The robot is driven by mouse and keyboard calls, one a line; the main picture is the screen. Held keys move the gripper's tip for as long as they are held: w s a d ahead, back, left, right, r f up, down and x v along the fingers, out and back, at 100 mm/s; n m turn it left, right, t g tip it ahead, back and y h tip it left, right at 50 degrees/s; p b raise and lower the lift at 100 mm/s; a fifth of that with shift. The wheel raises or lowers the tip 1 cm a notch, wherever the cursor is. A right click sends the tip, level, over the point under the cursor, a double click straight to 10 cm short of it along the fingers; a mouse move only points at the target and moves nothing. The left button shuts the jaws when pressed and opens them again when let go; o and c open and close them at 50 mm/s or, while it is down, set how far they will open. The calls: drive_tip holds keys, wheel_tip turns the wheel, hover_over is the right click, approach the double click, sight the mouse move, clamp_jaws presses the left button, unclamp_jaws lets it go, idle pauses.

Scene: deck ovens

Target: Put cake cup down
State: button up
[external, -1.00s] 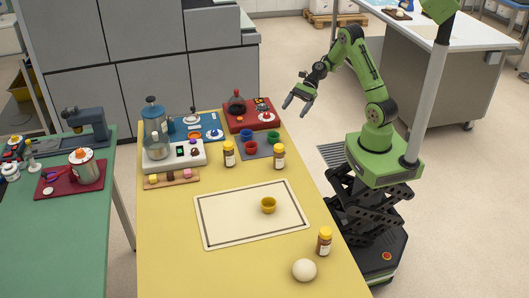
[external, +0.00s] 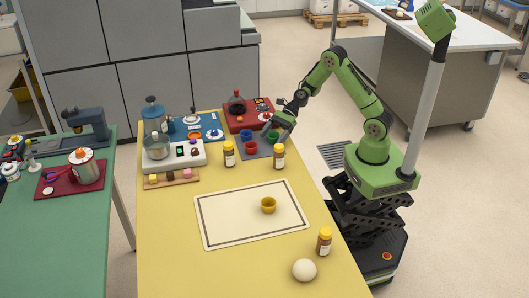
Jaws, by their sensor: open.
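A yellow cup (external: 268,205) stands upright on the cream mat (external: 222,236) with a dark border line. Blue (external: 246,133), red (external: 251,147) and green (external: 273,136) cups stand on a grey tray (external: 262,153) farther back on the yellow table. My gripper (external: 268,128) is open and low at the green cup. The view is too small to tell whether the fingers touch it or stand around it. Which cup is the cake cup cannot be told from the picture.
A pale ball (external: 304,270) lies at the front. A red device (external: 240,118) and a white scale (external: 175,155) stand behind. The table's front left is clear.

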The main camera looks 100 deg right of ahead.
drive_tip(key=shift+r, duration=0.1)
drive_tip(key=c, duration=1.1)
wheel_tip(320, 180, up, 10)
drive_tip(key=p, duration=0.5)
drive_tip(key=shift+c, duration=0.2)
